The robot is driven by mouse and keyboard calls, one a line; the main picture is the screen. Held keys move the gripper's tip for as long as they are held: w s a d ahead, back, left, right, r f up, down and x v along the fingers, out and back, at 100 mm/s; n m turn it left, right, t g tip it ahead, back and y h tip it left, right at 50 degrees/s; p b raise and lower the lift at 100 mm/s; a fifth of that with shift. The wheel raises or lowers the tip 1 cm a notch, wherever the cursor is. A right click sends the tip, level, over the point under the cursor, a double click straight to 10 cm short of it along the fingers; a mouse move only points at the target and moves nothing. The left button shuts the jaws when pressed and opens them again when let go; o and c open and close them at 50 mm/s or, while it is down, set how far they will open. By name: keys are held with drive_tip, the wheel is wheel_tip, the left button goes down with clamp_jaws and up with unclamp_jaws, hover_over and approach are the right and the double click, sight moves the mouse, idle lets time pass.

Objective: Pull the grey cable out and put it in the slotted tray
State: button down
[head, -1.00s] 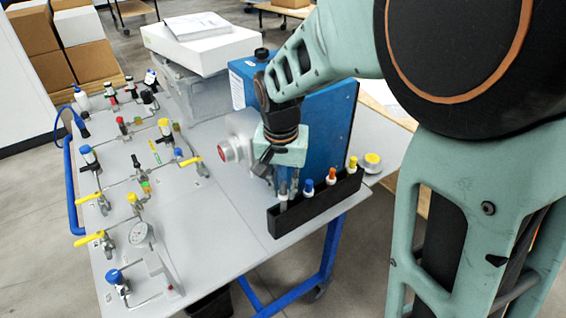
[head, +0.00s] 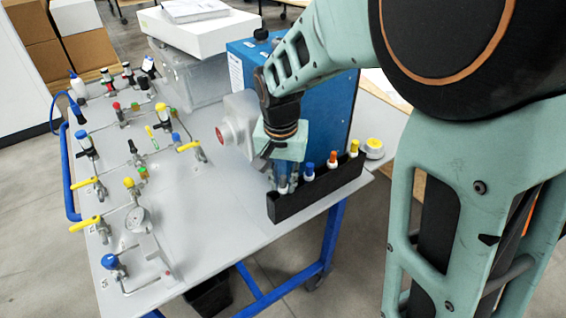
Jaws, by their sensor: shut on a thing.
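The slotted tray (head: 318,190) is a long black holder along the right front edge of the bench. Blue (head: 308,171), orange (head: 333,160) and yellow (head: 353,147) capped plugs stand in it. My gripper (head: 286,180) points down over the tray's left end and is shut on the grey cable. Only a small pale-grey part of the cable (head: 283,187) shows, at the tray's left end, beside the blue-capped plug. The gripper hides most of it. I cannot tell how deep it sits in the slot or where its other end is.
A blue box (head: 318,120) with a grey housing and red knob (head: 222,134) stands right behind my gripper. A round yellow-topped part (head: 374,147) lies right of the tray. Valves and a gauge (head: 137,219) fill the bench's left; the bench front-centre is clear (head: 215,215).

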drive_tip(key=c, duration=1.7)
unclamp_jaws()
drive_tip(key=shift+r, duration=0.15)
wheel_tip(320, 180, up, 7)
drive_tip(key=p, duration=0.5)
